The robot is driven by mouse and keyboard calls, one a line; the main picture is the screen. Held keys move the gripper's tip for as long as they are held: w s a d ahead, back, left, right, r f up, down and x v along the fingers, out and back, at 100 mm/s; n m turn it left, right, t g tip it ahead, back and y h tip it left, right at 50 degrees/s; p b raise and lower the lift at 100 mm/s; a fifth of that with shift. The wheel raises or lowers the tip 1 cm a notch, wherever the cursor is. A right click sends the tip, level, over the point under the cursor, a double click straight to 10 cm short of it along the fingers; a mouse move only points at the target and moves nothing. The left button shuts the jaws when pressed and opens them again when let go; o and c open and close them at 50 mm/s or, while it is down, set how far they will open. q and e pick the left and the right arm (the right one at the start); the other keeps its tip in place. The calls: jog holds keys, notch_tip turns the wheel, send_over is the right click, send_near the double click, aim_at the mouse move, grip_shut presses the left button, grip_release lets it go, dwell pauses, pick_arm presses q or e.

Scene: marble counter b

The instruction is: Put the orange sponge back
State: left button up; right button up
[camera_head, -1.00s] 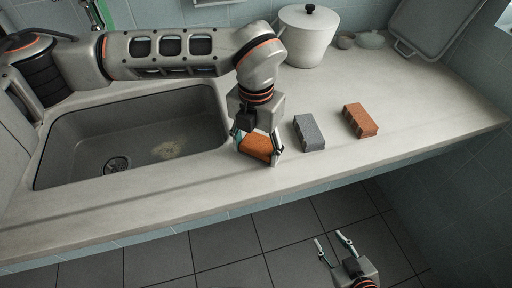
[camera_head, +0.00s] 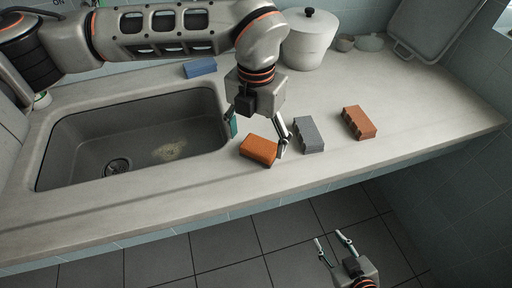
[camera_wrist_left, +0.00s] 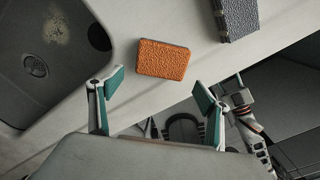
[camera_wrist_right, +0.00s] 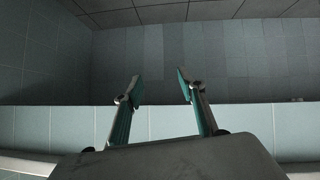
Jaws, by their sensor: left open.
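The orange sponge (camera_head: 259,149) lies flat on the counter, just right of the sink and left of a grey sponge. It also shows in the left wrist view (camera_wrist_left: 163,59), beyond the fingertips. My left gripper (camera_head: 258,140) is open above and behind the orange sponge, fingers spread and apart from it. In the left wrist view the gap between its fingers (camera_wrist_left: 160,88) is empty. My right gripper (camera_head: 333,243) is open and empty, over the floor in front of the counter. In the right wrist view its fingers (camera_wrist_right: 158,88) face only tiled surfaces.
A grey sponge (camera_head: 308,134) and a brown-orange brick-like block (camera_head: 358,122) lie to the right. A blue sponge (camera_head: 200,67) lies behind the sink (camera_head: 60,150). A white pot (camera_head: 308,40), small bowls (camera_head: 368,42) and a leaning tray (camera_head: 430,25) stand at the back.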

aim_at(256, 151)
pick_arm(q)
notch_tip(256, 151, up, 7)
jog(key=shift+r, duration=0.2)
pick_arm(e)
jog(key=shift+s+a+f, duration=0.15)
jog(key=shift+s, duration=0.3)
jog(key=shift+w, duration=0.15)
